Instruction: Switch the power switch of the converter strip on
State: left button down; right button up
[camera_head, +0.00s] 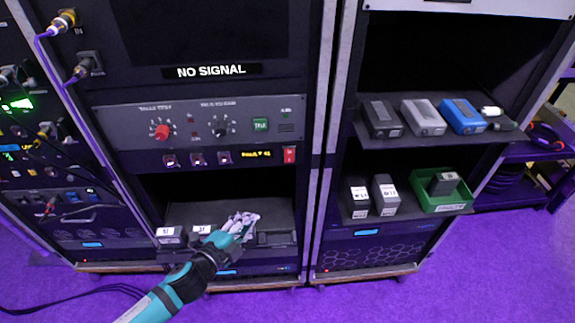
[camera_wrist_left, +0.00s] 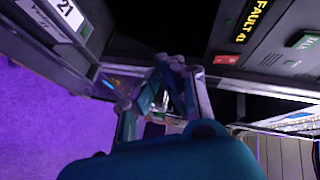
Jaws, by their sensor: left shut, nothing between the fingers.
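The converter strip (camera_head: 215,159) is the narrow dark panel under the grey knob panel in the left rack. It carries several small switches and a yellow display that reads a fault with 41. My left gripper (camera_head: 246,224) is shut and empty, below the strip in front of the open bay. Its closed fingers show in the left wrist view (camera_wrist_left: 172,75), apart from the switch. My right gripper is not in view.
The grey panel (camera_head: 190,125) above has a red knob, a black knob and a green button. Small boxes labelled with numbers (camera_head: 202,229) stand in the bay beside my gripper. The right rack holds converter boxes (camera_head: 462,116) and a green bin (camera_head: 444,205).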

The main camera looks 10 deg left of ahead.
aim_at(289, 156)
pick_arm(q)
jog(key=s+d+r+m+h, duration=0.1)
jog(key=d+r+m+h, duration=0.2)
jog(key=r, duration=0.6)
jog(key=shift+d+m+h+p, duration=0.35)
jog(key=shift+d+m, duration=0.3)
jog(key=shift+m, duration=0.25)
jog(key=w+a+p+x, duration=0.1)
jog(key=a+p+x, duration=0.1)
jog(key=x, duration=1)
jog(key=shift+w+p, duration=0.55)
jog(key=shift+w, duration=0.05)
jog(key=shift+f, duration=0.1)
